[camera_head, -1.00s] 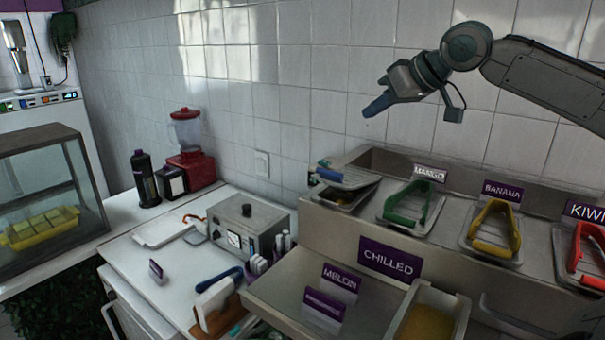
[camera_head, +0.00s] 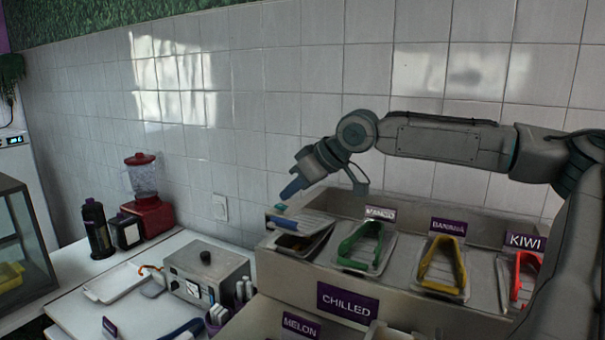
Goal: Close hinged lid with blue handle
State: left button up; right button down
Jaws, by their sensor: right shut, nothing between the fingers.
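The hinged lid (camera_head: 306,223) with a blue handle (camera_head: 284,222) sits at the left end of the raised topping row. It is tilted partly open, with a dark gap showing over its container (camera_head: 292,241). My right gripper (camera_head: 290,190) is shut and empty, its blue-grey fingers pointing down and left just above the lid. It appears apart from the lid, though the exact gap is hard to tell. A small teal thing shows at the lid's back edge. My left gripper is not in view.
Containers with green tongs (camera_head: 361,246), yellow tongs (camera_head: 443,264) and red tongs (camera_head: 521,280) stand to the right of the lid. A grey metal box (camera_head: 205,268) stands at the lower left, with a red blender (camera_head: 149,213) behind it. The tiled wall is close behind.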

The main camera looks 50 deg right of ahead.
jog(key=f, duration=0.1)
jog(key=f+b, duration=0.1)
jog(key=f, duration=0.1)
jog(key=shift+w+a+f, duration=0.1)
jog(key=shift+a+f, duration=0.05)
jog(key=shift+a, duration=0.05)
jog(key=shift+d+f, duration=0.15)
jog(key=shift+f, duration=0.25)
jog(key=f, duration=0.1)
jog(key=a+f+b, duration=0.1)
jog(key=f, duration=0.1)
jog(key=a+f+b, duration=0.1)
jog(key=f, duration=0.1)
jog(key=shift+s, duration=0.3)
jog(key=shift+s+a+f+b, duration=0.15)
jog(key=shift+a+f+b, duration=0.15)
